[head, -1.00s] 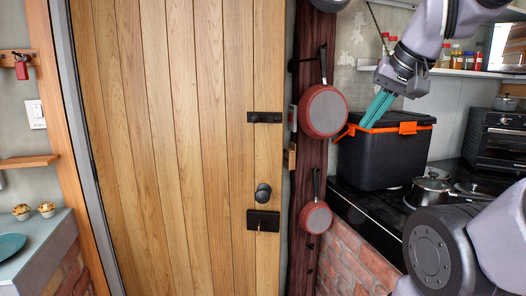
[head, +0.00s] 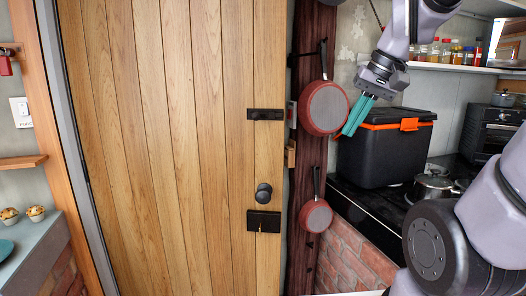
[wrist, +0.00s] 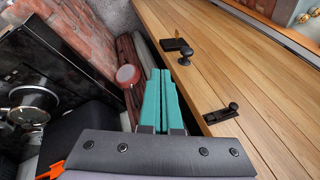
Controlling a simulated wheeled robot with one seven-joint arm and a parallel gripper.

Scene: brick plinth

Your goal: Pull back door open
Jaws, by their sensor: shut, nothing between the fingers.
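The wooden plank door (head: 170,140) fills the left and middle of the head view and looks closed or nearly so. Its round black knob (head: 263,193) sits near the right edge, above a black lock plate (head: 263,221) with a key. A black bolt (head: 265,114) is higher up. In the wrist view the door (wrist: 245,75), knob (wrist: 184,58) and bolt (wrist: 222,113) also show. My gripper (head: 347,131) is shut and empty, teal fingers pointing down-left, beside the upper red pan and right of the door, apart from the knob.
Two red pans, an upper one (head: 324,108) and a lower one (head: 315,216), hang on a dark post between door and counter. A black cooler box (head: 385,155) with orange latches stands on the counter, near pots (head: 432,187). A left counter (head: 40,240) holds cupcakes.

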